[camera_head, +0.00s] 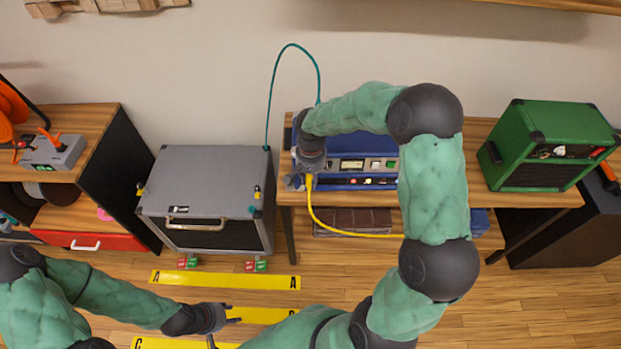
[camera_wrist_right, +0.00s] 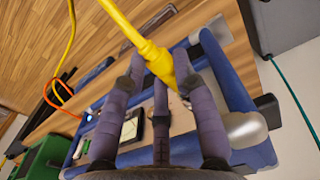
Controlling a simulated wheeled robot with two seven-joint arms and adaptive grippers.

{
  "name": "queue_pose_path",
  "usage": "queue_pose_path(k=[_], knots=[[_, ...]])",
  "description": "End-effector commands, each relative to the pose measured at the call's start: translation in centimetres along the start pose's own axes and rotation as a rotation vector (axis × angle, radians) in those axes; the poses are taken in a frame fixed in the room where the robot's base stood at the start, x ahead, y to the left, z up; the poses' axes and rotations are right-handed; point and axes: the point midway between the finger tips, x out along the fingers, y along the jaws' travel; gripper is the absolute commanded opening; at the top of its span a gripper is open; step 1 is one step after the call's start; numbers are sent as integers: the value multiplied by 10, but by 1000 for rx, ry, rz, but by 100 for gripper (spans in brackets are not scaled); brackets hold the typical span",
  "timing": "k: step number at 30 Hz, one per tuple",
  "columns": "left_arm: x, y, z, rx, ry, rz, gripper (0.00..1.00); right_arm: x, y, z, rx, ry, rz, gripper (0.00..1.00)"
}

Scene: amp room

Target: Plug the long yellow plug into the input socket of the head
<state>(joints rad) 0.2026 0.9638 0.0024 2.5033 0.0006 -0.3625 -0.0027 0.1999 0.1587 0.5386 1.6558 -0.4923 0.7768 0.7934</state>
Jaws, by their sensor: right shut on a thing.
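The blue head (camera_head: 375,152) sits on the wooden table, its panel with a meter and knobs facing front. My right gripper (camera_head: 302,182) is at its left front end, shut on the yellow plug (camera_head: 309,180). In the right wrist view the yellow plug (camera_wrist_right: 157,62) lies between the fingers (camera_wrist_right: 165,85), and its yellow cable runs off the top. The plug's tip and the input socket are hidden, so I cannot tell whether they touch. My left gripper (camera_head: 226,331) is open and empty, low over the floor.
A grey cabinet (camera_head: 205,190) stands left of the table, with a teal cable (camera_head: 270,95) rising behind it. A green amp (camera_head: 550,145) stands at the table's right. Yellow strips (camera_head: 225,280) mark the floor. My right arm covers the head's right part.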

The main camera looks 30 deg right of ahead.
Motion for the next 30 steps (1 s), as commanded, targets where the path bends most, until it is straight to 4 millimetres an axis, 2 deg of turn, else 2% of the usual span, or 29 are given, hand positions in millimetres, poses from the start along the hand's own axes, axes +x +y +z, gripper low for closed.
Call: queue_pose_path(k=[1,3,4,13,17,20,30], knots=[[0,0,0,0,0,0,40,0,0,0,0,1,0,31],[0,0,0,0,0,0,40,0,0,0,0,1,0,51],[0,0,0,0,0,0,40,0,0,0,0,1,0,56],[0,0,0,0,0,0,40,0,0,0,0,1,0,56],[0,0,0,0,0,0,40,-7,0,-1,0,2,-1,56],[0,0,0,0,0,0,40,-20,0,-1,0,5,-1,56],[0,0,0,0,0,0,40,-86,-1,-1,-1,4,-2,56]])
